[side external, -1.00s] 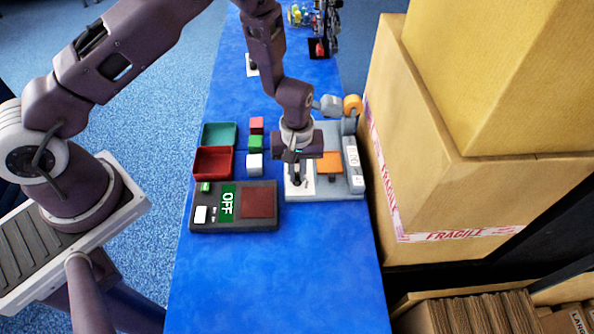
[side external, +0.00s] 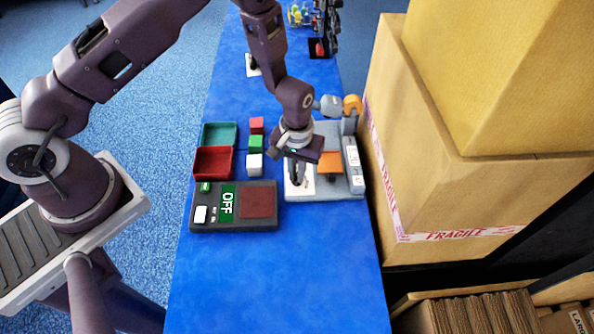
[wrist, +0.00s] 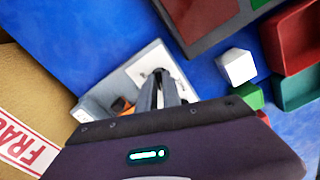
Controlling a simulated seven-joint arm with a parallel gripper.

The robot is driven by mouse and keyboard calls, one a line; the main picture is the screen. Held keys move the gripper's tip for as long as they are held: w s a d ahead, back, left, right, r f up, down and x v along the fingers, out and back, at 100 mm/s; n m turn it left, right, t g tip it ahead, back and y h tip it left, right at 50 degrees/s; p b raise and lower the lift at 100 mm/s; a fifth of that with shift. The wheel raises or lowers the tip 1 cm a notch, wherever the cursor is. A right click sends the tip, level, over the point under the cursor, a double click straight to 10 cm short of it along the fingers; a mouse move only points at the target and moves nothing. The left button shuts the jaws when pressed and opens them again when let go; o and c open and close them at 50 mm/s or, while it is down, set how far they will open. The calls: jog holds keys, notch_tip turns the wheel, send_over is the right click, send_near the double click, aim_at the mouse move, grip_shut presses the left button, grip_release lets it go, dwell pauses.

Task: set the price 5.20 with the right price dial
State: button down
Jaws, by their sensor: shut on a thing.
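A grey pricing machine (side external: 338,193) stands on the blue table, with an orange pad (side external: 329,164) and a white plate (side external: 306,183) at its left front. My gripper (side external: 297,181) reaches down over that plate and is shut on a small dark dial, which the fingers mostly hide. In the wrist view my gripper (wrist: 160,78) has its narrow fingers close together at the white plate (wrist: 147,63). The dial's marks cannot be read. Two white readouts sit on the machine's right side, an upper one (side external: 352,155) and a lower one (side external: 358,181); their figures are too small to read surely.
A dark scale (side external: 233,222) showing OFF stands left of the machine. Green (side external: 219,135) and red (side external: 212,162) trays and small red, green and white cubes (side external: 255,165) lie behind it. Large cartons (side external: 440,180) stand close on the right. The front of the table is clear.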

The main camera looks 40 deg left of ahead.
jog(key=shift+m, duration=0.6)
jog(key=c, duration=1.5)
grip_release()
jog(key=shift+r, duration=0.1)
